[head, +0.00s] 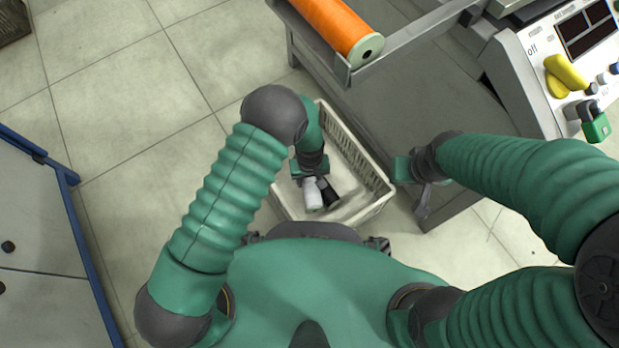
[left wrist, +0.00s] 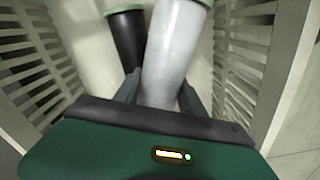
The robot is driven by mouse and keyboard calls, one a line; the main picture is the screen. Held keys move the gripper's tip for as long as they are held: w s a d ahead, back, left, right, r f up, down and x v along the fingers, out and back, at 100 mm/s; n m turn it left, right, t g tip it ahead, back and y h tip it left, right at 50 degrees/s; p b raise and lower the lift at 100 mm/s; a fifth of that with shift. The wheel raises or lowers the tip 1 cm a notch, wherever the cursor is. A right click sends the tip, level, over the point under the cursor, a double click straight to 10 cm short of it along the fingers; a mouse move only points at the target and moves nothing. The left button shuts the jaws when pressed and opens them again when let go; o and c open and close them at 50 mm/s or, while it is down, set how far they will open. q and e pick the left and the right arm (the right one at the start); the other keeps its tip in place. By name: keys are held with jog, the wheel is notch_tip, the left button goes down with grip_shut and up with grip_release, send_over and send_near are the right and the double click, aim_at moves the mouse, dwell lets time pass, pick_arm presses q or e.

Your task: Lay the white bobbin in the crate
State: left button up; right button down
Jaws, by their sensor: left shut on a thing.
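The white bobbin (head: 312,194) is between the fingers of my left gripper (head: 314,181), which is shut on it. In the left wrist view the white bobbin (left wrist: 170,52) runs up from between the two dark fingers, with a pale green end at the top. The pale slatted crate (head: 377,180) stands on the floor, and my left gripper is down inside its walls. The crate's slatted walls (left wrist: 258,50) show on both sides in the left wrist view. Whether the bobbin touches the crate floor is unclear. My right gripper (head: 424,193) is outside the crate, to its right; its opening is unclear.
A black bobbin (left wrist: 127,38) lies in the crate close beside the white one. A grey machine frame stands right of the crate, with an orange spool (head: 338,24) on top and a control panel (head: 580,50). A blue-edged cabinet (head: 40,230) is at the left. Tiled floor lies between.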

pick_arm(q)
jog(key=o, duration=1.5)
jog(key=a+r+t+p, duration=0.1)
jog(key=a+r+p, duration=0.35)
jog(key=r, duration=0.85)
jog(key=a+r+p, duration=0.4)
jog(key=r+p, duration=0.1)
jog(key=r, duration=0.8)
jog(key=s+a+r+m, duration=0.1)
jog(key=s+a+r, duration=0.2)
jog(key=s+a+r+t, duration=0.1)
jog(key=s+a+r, duration=0.2)
jog(key=s+a+r+m, duration=0.1)
jog(key=s+a+r, duration=0.2)
jog(key=shift+s+r+m+t, duration=0.2)
jog(key=shift+r+m+t, duration=0.1)
jog(key=shift+a, duration=0.1)
jog(key=w+p+v, duration=0.3)
jog(key=p+v, duration=1.1)
jog(key=w+r+p+v, duration=0.1)
jog(key=w+p+v, duration=0.2)
jog(key=p+v, duration=1.1)
jog(key=w+r+p+v, duration=0.1)
jog(key=w+p+v, duration=0.2)
jog(key=p+v, duration=1.2)
jog(key=shift+w+r, duration=0.15)
jog(key=shift+w, duration=0.2)
